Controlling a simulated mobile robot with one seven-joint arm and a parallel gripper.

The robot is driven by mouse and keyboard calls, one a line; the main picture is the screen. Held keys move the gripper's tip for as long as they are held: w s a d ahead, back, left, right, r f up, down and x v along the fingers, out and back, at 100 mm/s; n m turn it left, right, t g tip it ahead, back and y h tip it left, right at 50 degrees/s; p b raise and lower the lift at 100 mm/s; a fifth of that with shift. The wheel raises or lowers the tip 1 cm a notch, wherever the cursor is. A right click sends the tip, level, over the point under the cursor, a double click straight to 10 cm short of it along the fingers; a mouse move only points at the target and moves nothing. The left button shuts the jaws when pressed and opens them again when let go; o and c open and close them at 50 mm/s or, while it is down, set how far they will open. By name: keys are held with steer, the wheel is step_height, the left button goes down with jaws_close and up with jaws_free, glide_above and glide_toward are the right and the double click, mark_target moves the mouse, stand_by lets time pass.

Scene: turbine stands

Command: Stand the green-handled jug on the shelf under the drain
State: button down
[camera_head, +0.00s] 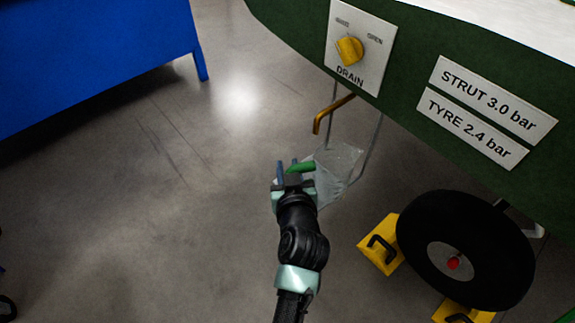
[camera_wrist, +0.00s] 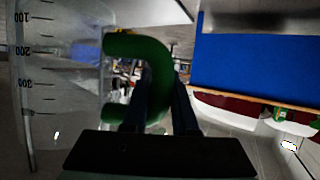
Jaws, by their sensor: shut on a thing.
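The clear jug (camera_head: 338,168) has a green handle (camera_head: 303,167) on its left side. My gripper (camera_head: 288,168) is shut on this handle and holds the jug near the drain. In the wrist view the jug's clear wall (camera_wrist: 50,90) with its scale marks fills the left, and the green handle (camera_wrist: 150,48) is between my fingers (camera_wrist: 160,95). The bent brass drain pipe (camera_head: 332,112) comes out of the green body, above and slightly left of the jug. Thin grey hanger rods (camera_head: 373,145) run down behind the jug. The shelf surface is hard to make out through it; I cannot tell whether they touch.
A yellow drain knob (camera_head: 349,50) sits on a white plate above the pipe. A black wheel (camera_head: 465,250) with yellow chocks (camera_head: 380,244) stands at lower right. A blue bench (camera_head: 90,60) is at upper left.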

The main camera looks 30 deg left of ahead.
steer(key=shift+d+f+b, duration=0.1)
steer(key=shift+f+b, duration=0.2)
steer(key=shift+f, duration=0.15)
stand_by(0.4)
steer(key=shift+c, duration=2.3)
jaws_free()
steer(key=shift+p+v, duration=0.6)
steer(key=shift+v, duration=0.35)
steer(key=p+v, duration=0.2)
steer(key=v, duration=0.3)
